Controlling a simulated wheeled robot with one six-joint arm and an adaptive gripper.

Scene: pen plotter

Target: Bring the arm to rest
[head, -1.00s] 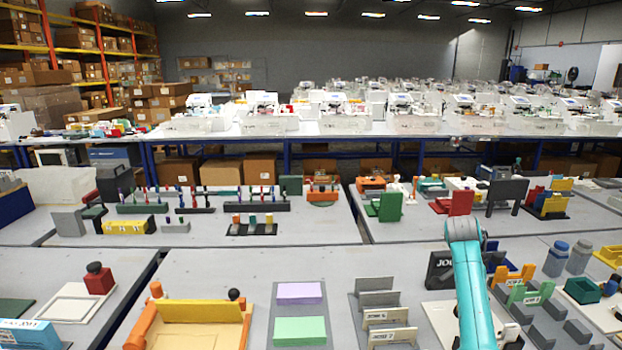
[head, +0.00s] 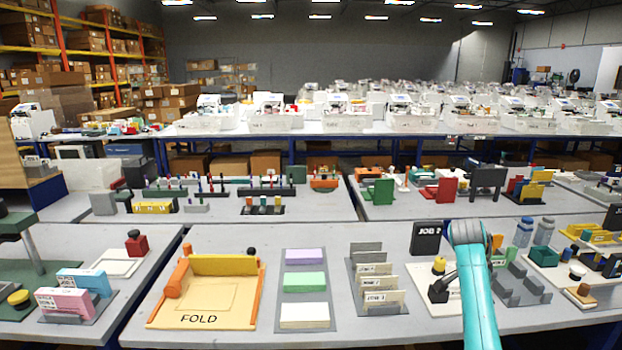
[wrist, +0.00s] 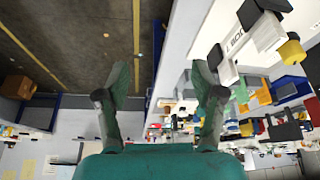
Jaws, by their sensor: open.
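My teal arm rises at the lower right of the head view, in front of the table; its grey joint covers part of the table behind it. The gripper itself cannot be made out in the head view. In the wrist view my gripper (wrist: 160,100) shows its two green-grey fingers wide apart, with nothing between them. Behind the fingers are the dark floor on the left and the table edge on the right. The fingers touch nothing that I can see.
The near table holds an orange and yellow fold board (head: 208,290), a grey mat with paper stacks (head: 304,268), a card rack (head: 376,295) and a black JOB sign (head: 427,238). Bottles (head: 523,232) stand right of my arm. A second table lies behind, with stamps and chairs-like stands.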

